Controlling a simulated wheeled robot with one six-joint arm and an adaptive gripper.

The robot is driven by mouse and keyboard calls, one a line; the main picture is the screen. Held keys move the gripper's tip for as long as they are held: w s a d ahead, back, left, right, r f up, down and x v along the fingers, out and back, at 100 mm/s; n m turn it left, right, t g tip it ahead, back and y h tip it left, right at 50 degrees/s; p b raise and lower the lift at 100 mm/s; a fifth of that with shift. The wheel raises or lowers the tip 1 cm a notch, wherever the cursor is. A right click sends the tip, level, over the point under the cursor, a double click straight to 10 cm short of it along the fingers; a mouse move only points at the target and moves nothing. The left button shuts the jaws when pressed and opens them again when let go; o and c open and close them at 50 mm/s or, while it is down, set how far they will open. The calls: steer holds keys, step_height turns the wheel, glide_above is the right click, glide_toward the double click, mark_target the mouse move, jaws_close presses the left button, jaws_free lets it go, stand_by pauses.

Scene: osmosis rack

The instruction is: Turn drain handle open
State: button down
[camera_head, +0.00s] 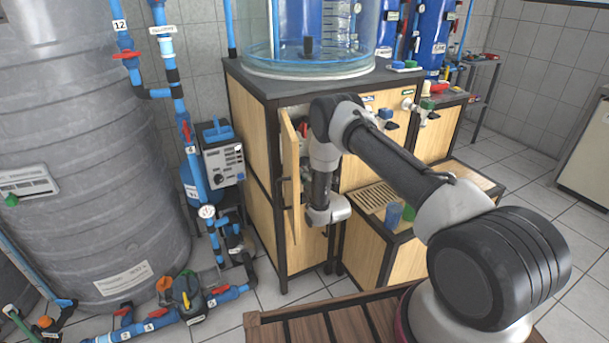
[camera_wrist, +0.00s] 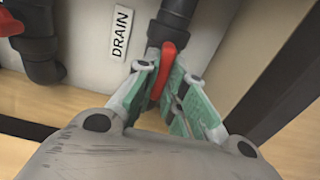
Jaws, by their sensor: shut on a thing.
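The red drain handle (camera_wrist: 166,66) sits on a dark grey pipe (camera_wrist: 174,22) in the wrist view, beside a white label reading DRAIN (camera_wrist: 122,33). My gripper (camera_wrist: 163,88) is shut on the handle, with its green-padded fingers on either side of it. The handle points down along the line of the pipe in that view. The fingers hide its lower part. In the head view, my arm reaches to the wooden cabinet; a red part shows inside the opening, but my gripper is hidden there.
The cabinet door (camera_head: 290,180) stands open left of my arm. A second dark pipe (camera_wrist: 40,55) with a red handle (camera_wrist: 10,22) is at the left in the wrist view. A large grey tank (camera_head: 80,150) and blue pipes (camera_head: 190,150) stand farther left.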

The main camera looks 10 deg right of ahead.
steer(key=shift+f, duration=0.1)
steer(key=c, duration=1.5)
jaws_free()
steer(key=shift+s, duration=0.1)
steer(key=v, duration=1.2)
